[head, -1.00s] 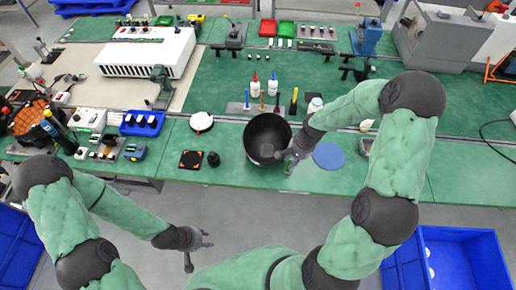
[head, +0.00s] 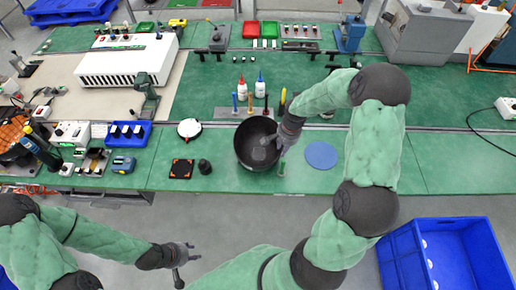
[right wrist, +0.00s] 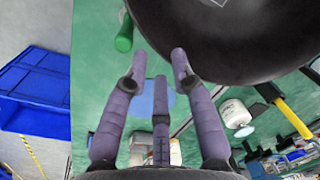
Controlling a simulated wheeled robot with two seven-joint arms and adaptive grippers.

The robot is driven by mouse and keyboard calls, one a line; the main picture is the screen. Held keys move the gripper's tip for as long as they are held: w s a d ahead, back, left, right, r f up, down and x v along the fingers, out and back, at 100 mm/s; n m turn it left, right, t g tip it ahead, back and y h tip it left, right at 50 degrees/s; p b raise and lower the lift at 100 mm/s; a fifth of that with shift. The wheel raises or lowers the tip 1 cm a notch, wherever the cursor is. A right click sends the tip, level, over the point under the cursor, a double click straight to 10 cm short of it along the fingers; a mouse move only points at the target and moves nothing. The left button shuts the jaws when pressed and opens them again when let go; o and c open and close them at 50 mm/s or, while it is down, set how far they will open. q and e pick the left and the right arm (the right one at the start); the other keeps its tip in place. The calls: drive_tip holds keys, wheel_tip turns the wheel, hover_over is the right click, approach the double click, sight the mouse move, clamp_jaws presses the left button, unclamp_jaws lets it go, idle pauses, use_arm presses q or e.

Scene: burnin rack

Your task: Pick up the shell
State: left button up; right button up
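The shell, a large dark bowl-like piece (head: 257,143), stands open side up near the front edge of the green bench. A pale mark shows on its inner surface. In the right wrist view the shell (right wrist: 240,35) fills the upper right. My right gripper (head: 277,144) is at the shell's right rim. In the right wrist view its fingers (right wrist: 158,58) are spread, one overlapping the rim and another outside it; I cannot tell whether they touch it. My left gripper (head: 190,252) is open and empty, low in front of the bench, away from the shell.
A blue disc (head: 321,154) lies to the right. Bottles and tools (head: 250,100) stand behind. A black knob (head: 205,167) is to the left. A blue crate (head: 437,252) is on the floor.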

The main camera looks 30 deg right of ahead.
drive_tip(key=shift+w+a+f, duration=0.1)
drive_tip(key=shift+w+f, duration=0.15)
drive_tip(key=shift+f, duration=1.1)
drive_tip(key=shift+w+f, duration=0.2)
drive_tip(key=shift+f, duration=1.1)
clamp_jaws()
